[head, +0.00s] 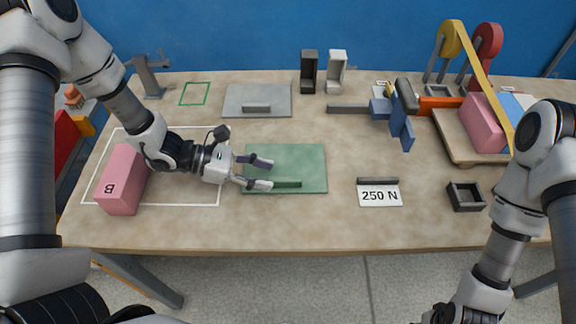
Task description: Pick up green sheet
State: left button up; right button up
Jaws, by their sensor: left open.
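The green sheet (302,163) lies flat on the table near its middle, with a darker green raised bar (288,184) along its front part. My left gripper (267,173) is open over the left edge of the sheet. Its fingers point right, and the front finger is close to the left end of the bar. I cannot tell whether it touches. The fingers hide part of the sheet's left side.
A pink block marked B (122,180) stands at the left, beside my left arm. A grey sheet with a handle (270,96) lies behind the green sheet.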

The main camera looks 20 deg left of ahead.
aim_at(290, 179)
pick_arm(q)
jog(key=x, duration=0.3)
jog(key=p+x, duration=0.1)
jog(key=x, duration=0.3)
jog(key=shift+w+d+r, duration=0.1)
jog(key=shift+d+r, duration=0.05)
jog(key=shift+d, duration=0.25)
grip_shut()
